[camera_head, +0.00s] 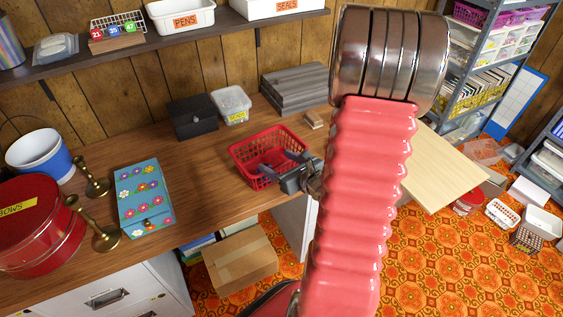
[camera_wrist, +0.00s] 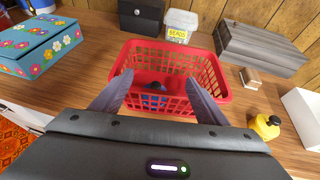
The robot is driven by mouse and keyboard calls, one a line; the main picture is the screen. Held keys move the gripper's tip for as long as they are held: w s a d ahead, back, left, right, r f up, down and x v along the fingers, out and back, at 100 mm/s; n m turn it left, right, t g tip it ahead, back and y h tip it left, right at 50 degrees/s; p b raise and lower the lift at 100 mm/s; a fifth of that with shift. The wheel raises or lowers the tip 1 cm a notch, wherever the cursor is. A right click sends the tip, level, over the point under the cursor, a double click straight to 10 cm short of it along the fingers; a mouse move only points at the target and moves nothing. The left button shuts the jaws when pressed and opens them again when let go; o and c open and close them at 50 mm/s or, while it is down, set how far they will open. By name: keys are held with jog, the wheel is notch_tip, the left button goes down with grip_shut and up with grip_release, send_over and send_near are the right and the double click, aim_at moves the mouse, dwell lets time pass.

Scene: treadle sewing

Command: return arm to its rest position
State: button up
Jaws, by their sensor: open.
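My gripper (camera_head: 277,172) is open, its two grey fingers spread over the near side of a red plastic basket (camera_head: 240,150) on the wooden desk. In the wrist view my gripper (camera_wrist: 158,98) shows its fingers apart at the near rim of the basket (camera_wrist: 125,62). A small dark item (camera_wrist: 155,86) and something blue lie inside the basket, between the fingertips in the picture. I cannot tell whether the fingers touch the rim. My red ribbed arm covers much of the middle of the head view.
A flowered blue box (camera_head: 144,198), brass candlesticks (camera_head: 105,238) and a red tin (camera_head: 40,232) stand left. A black box (camera_head: 192,116), a labelled tub (camera_head: 231,104) and grey slabs (camera_head: 294,88) stand behind. A yellow bottle (camera_wrist: 265,127) is right. Bare desk lies left of the basket.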

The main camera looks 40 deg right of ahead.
jog(key=shift+d, duration=0.1)
dwell(0.4)
jog(key=w+a+r+n+y, duration=0.1)
jog(key=a+r+n+y, duration=0.25)
jog(key=a, duration=0.35)
jog(key=w+a+r+n+y, duration=0.2)
jog(key=a+r+n+y, duration=0.1)
jog(key=a+n, duration=0.3)
jog(key=s+a+r+n+g+y, duration=0.1)
jog(key=s+a+r+n+g, duration=0.15)
jog(key=a+n, duration=0.35)
jog(key=s+a+r+n+g+y, duration=0.2)
jog(key=a+n+g, duration=0.15)
jog(key=a, duration=0.45)
jog(key=s+a+r+n+g+h, duration=0.2)
jog(key=s+a+n+g+h, duration=0.15)
jog(key=s+n, duration=0.55)
jog(key=s+d+r+n+t+h, duration=0.1)
jog(key=s+d+r+n+h, duration=0.2)
jog(key=r+n, duration=0.3)
jog(key=d+n+h, duration=0.1)
jog(key=n, duration=0.2)
jog(key=shift+r+t+h, duration=0.15)
jog(key=shift+t+h, duration=0.2)
jog(key=shift+h, duration=0.05)
